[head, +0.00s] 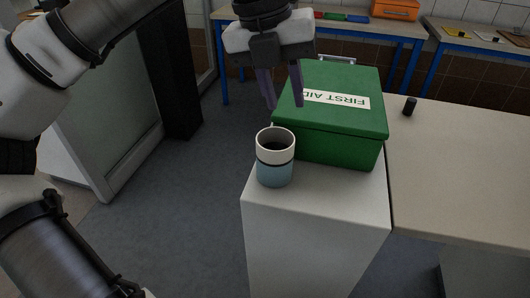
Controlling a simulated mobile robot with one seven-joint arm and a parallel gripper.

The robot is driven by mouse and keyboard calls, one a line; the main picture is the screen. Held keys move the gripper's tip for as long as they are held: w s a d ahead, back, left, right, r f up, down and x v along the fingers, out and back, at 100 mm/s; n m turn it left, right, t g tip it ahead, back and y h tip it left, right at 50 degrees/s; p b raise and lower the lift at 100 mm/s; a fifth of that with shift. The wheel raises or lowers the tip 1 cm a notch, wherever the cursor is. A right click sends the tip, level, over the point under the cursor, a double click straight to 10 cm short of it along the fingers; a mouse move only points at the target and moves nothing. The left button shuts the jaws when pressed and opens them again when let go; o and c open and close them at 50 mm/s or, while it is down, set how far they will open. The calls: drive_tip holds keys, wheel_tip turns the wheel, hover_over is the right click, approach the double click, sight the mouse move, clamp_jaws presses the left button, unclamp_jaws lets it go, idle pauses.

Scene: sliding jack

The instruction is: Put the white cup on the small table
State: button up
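The white cup (275,157) has a white upper part, a dark band and a light blue lower part. It stands upright near the left edge of a small white table or stand (315,222). My gripper (285,105) points down above and slightly behind the cup in the picture. Its two purple fingers are apart with nothing between them. The fingers do not appear to touch the cup. The cup's handle is not visible.
A green first aid box (345,135) stands right behind the cup, close to my fingers. A wider pale table (460,165) adjoins on the right, mostly clear, with a small black object (410,106). Workbenches with tools and an orange case (395,9) are at the back.

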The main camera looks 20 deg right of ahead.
drive_tip(key=w+a+f+n+y, duration=0.2)
drive_tip(key=w+a+y, duration=0.1)
drive_tip(key=w, duration=0.1)
approach(274, 146)
drive_tip(key=s+a+f, duration=0.3)
drive_tip(key=a+f, duration=0.1)
drive_tip(key=shift+t, duration=0.3)
drive_tip(key=shift+w+f+p, duration=0.15)
drive_tip(key=shift+f+p, duration=0.15)
drive_tip(key=shift+f, duration=1.05)
drive_tip(key=shift+w+f+p, duration=0.15)
drive_tip(key=shift+f+p, duration=0.1)
drive_tip(key=shift+f, duration=1.15)
clamp_jaws()
